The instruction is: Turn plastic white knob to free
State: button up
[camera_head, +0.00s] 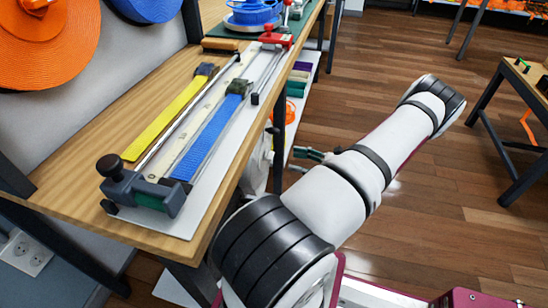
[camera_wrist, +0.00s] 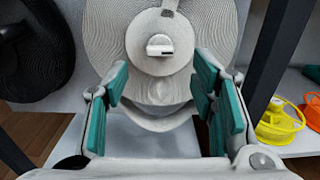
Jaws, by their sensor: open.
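The white plastic knob (camera_wrist: 159,46) sits at the middle of a large pale round spool (camera_wrist: 110,28) in the wrist view. The knob looks like a short bar with a dark slot, lying roughly level. My gripper (camera_wrist: 161,77) is open, with a teal-padded finger at left and right. The knob is above and between the fingertips in the picture, and nothing is held. In the head view, part of the pale spool (camera_head: 256,160) shows under the bench, and my gripper (camera_head: 308,154) is beside it, mostly hidden by my arm. The knob is hidden there.
A wooden bench (camera_head: 62,180) with a strap tool (camera_head: 142,190) and yellow and blue straps stands above. A dark spool (camera_wrist: 35,52) is left of the pale one. A dark post (camera_wrist: 278,52) and yellow reel (camera_wrist: 277,125) are at right. Open floor (camera_head: 430,180) lies right of the bench.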

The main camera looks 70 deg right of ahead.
aim_at(273, 156)
jog(key=w, duration=0.5)
jog(key=w+b, duration=0.1)
jog(key=w, duration=0.2)
jog(key=shift+a, duration=0.35)
jog(key=c, duration=1.1)
